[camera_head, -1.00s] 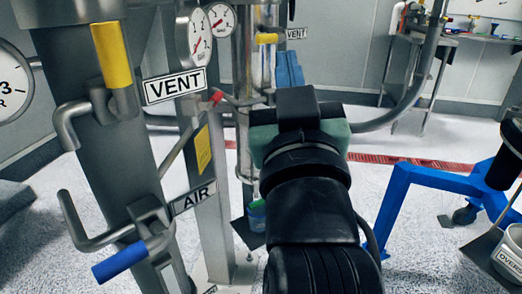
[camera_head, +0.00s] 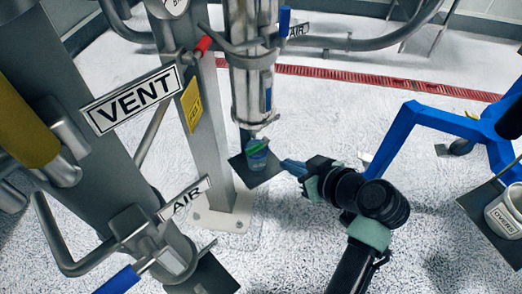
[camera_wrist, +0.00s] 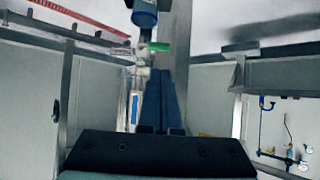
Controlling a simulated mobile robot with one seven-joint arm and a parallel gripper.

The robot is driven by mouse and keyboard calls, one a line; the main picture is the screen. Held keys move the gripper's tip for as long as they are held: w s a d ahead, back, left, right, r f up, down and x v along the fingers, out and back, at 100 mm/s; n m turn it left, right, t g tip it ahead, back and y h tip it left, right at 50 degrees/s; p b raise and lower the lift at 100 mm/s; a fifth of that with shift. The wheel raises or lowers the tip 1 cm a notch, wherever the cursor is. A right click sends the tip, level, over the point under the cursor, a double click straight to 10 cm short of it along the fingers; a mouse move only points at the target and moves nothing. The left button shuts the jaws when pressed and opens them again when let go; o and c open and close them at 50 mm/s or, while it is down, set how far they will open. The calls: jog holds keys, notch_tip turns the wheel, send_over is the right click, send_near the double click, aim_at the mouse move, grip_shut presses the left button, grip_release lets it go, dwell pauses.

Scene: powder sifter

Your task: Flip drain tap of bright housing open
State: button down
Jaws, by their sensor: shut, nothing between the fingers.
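The bright housing (camera_head: 252,95) is a shiny steel cylinder hanging at upper centre in the head view. A small green lever (camera_head: 258,149), apparently its drain tap, shows below its bottom end. The lever also shows in the wrist view (camera_wrist: 158,46), pointing sideways just beyond my fingertips. In the wrist view the fingers (camera_wrist: 164,72) lie together. I cannot tell whether they touch the lever.
A steel post (camera_head: 212,150) stands left of the housing, with AIR (camera_head: 185,197) and VENT (camera_head: 132,99) signs nearby. A blue frame (camera_head: 415,120) stands to the right. The floor between looks clear.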

aim_at(255, 151)
jog(key=b+x, duration=0.4)
jog(key=x, duration=0.9)
jog(key=shift+w+a, duration=0.1)
jog(key=shift+w, duration=0.1)
jog(key=shift+f+b, duration=0.15)
jog(key=shift+b, duration=0.3)
jog(key=shift+b, duration=0.5)
